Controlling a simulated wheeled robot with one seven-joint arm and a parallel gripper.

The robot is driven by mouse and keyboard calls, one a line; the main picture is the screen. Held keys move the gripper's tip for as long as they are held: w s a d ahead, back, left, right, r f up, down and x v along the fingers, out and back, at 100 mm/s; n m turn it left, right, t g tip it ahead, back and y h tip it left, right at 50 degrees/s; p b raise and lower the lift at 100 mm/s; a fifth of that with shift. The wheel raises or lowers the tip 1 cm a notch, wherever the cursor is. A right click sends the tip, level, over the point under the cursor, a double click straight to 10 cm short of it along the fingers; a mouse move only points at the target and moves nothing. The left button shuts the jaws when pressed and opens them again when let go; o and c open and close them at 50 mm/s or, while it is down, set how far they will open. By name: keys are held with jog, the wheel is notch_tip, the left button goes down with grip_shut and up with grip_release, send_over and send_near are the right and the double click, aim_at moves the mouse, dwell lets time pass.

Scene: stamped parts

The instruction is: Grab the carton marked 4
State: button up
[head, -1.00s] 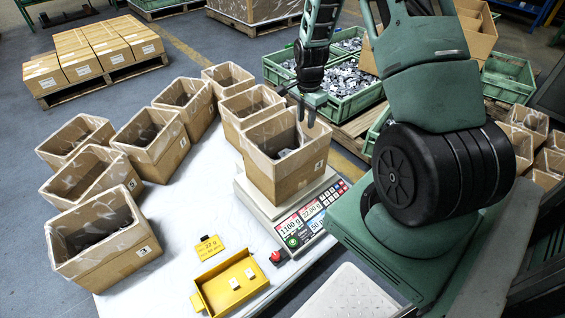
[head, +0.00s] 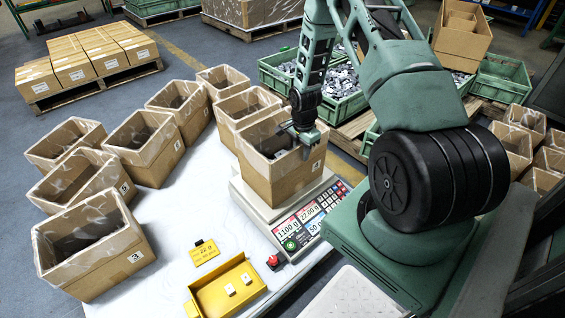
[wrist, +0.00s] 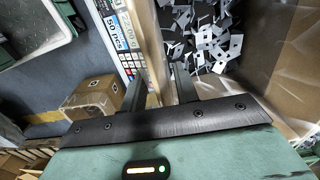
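An open brown carton (head: 285,180) stands on the scale (head: 250,200), with a small white label (head: 316,165) on its right side that is too small to read surely. My gripper (head: 304,150) is at this carton's near right rim. In the wrist view my gripper (wrist: 158,92) has its fingers apart, one on each side of the carton wall (wrist: 150,50), with a gap visible. Grey and dark stamped parts (wrist: 205,40) lie inside the carton. No label clearly reading 4 shows.
Cartons marked 3 (head: 110,270) and 5 (head: 75,190) stand at left among several open cartons. A yellow tray (head: 205,300) and a red button (head: 273,262) lie near the scale. Green crates (head: 350,105) of parts stand behind.

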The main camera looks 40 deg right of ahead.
jog(key=shift+f, duration=0.2)
grip_shut()
dwell(1.2)
